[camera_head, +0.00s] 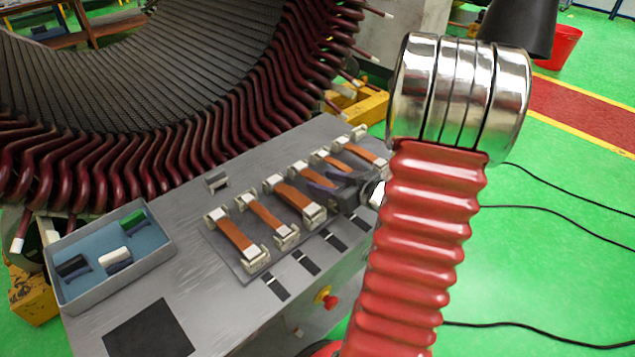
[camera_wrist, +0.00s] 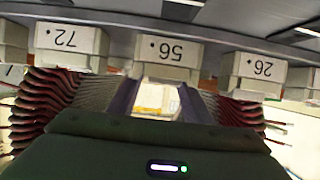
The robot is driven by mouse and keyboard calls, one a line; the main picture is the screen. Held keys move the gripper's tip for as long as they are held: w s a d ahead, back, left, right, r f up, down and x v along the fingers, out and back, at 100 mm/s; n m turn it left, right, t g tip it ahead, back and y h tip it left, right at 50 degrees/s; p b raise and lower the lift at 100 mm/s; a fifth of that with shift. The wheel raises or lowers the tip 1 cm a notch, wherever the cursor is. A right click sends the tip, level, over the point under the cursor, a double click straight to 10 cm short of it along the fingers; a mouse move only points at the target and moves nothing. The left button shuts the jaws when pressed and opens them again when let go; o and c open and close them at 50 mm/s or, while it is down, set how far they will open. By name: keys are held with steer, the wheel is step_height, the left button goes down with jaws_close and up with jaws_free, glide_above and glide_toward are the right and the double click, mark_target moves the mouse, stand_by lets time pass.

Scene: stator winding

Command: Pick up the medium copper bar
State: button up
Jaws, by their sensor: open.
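Several copper bars lie in a row in the head view, each across a pair of pale end holders; among them are a left bar (camera_head: 236,238), a thicker bar (camera_head: 295,197) and a far bar (camera_head: 366,151). I cannot tell for certain which one is the medium copper bar. My gripper (camera_head: 317,180) is open and empty over the row, just right of the thicker bar, and it partly hides the bars there. In the wrist view my gripper (camera_wrist: 157,95) points toward a pale holder (camera_wrist: 167,52) that seems marked 56. No copper shows between the fingers.
The holders stand on a grey table (camera_head: 190,285). A blue-lined tray (camera_head: 85,265) with small blocks is at the left. The large stator (camera_head: 190,150) with dark red coil ends rises behind the table. A red emergency button (camera_head: 327,298) is on the table's front side.

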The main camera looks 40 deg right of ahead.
steer(key=shift+c, duration=0.7)
jaws_close()
